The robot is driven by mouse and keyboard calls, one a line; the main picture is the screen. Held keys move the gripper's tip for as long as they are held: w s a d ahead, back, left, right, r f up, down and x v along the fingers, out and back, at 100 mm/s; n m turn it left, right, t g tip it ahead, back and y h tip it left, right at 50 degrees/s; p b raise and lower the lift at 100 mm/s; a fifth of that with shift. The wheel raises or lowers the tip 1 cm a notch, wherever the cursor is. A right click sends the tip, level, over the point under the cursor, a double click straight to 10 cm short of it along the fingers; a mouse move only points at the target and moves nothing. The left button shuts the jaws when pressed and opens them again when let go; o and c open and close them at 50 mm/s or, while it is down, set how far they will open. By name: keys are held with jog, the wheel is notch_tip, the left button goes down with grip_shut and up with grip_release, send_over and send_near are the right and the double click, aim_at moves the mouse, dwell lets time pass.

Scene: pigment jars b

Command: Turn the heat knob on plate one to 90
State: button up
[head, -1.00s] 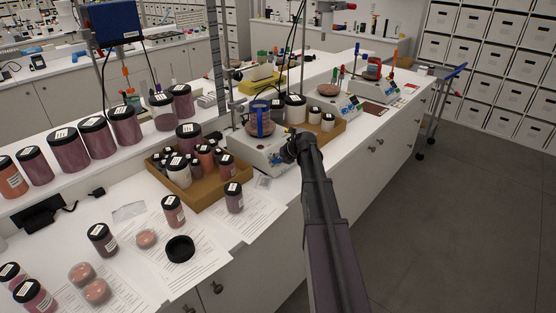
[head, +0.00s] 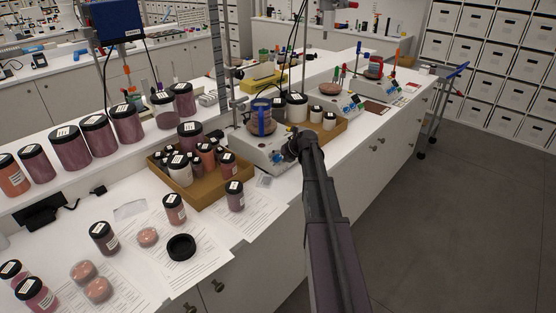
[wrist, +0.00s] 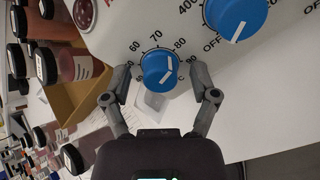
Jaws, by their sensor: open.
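The nearest hotplate (head: 258,150), white with blue knobs on its front, stands on the bench in the head view, with a dish and a blue-banded item on top. The wrist view shows its smaller blue knob (wrist: 158,68) with a white mark pointing to the upper right, near the 80 side of a printed scale. The exact reading is hard to tell. My gripper (wrist: 160,76) is open, with one finger on each side of this knob. I cannot tell whether they touch it. In the head view, my gripper (head: 300,146) hides part of the hotplate's front.
A larger blue knob (wrist: 236,14), marked OFF and 400, sits close to my right finger. A cardboard tray of jars (head: 213,198) stands left of the hotplate, and another tray (head: 327,137) behind it. More hotplates (head: 334,99) stand farther along.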

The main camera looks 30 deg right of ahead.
jog(key=shift+n, duration=0.5)
